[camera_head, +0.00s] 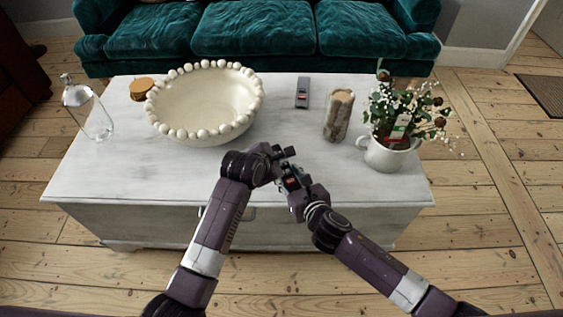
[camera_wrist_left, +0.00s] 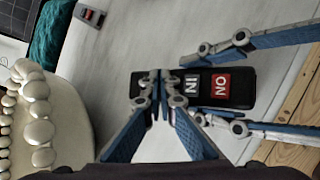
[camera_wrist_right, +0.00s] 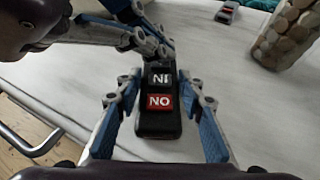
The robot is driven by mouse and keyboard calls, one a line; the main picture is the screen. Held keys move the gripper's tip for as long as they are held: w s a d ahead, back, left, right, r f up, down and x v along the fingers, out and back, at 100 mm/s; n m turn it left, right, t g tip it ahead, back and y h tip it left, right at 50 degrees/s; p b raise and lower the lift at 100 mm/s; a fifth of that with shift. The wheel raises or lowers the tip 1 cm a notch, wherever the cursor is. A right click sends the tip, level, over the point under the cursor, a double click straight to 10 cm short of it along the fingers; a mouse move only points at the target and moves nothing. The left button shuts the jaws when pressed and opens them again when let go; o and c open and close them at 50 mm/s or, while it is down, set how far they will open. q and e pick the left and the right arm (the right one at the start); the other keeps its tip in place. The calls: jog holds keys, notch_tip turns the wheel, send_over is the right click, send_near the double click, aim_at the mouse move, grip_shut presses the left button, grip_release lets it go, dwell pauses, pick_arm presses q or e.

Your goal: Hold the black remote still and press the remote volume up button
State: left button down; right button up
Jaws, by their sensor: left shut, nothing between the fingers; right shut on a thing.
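In the head view the remote (camera_head: 290,181) is near the table's front edge, partly hidden by the grippers. My left gripper (camera_wrist_left: 160,76) is shut and empty. Its fingertips are over the remote's far end, beyond the IN button, and hide that part. I cannot tell whether they touch it.
A white table (camera_head: 120,180) carries a beaded bowl (camera_head: 205,105), a second, grey remote (camera_head: 302,90), a patterned wooden vase (camera_head: 338,118), a potted plant (camera_head: 385,155), a glass bottle (camera_head: 92,115) and a wooden-lidded jar (camera_head: 141,88). A teal sofa (camera_head: 255,30) stands behind.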

pick_arm(q)
jog(key=shift+f, duration=0.2)
jog(key=shift+r, duration=0.85)
jog(key=shift+r, duration=0.15)
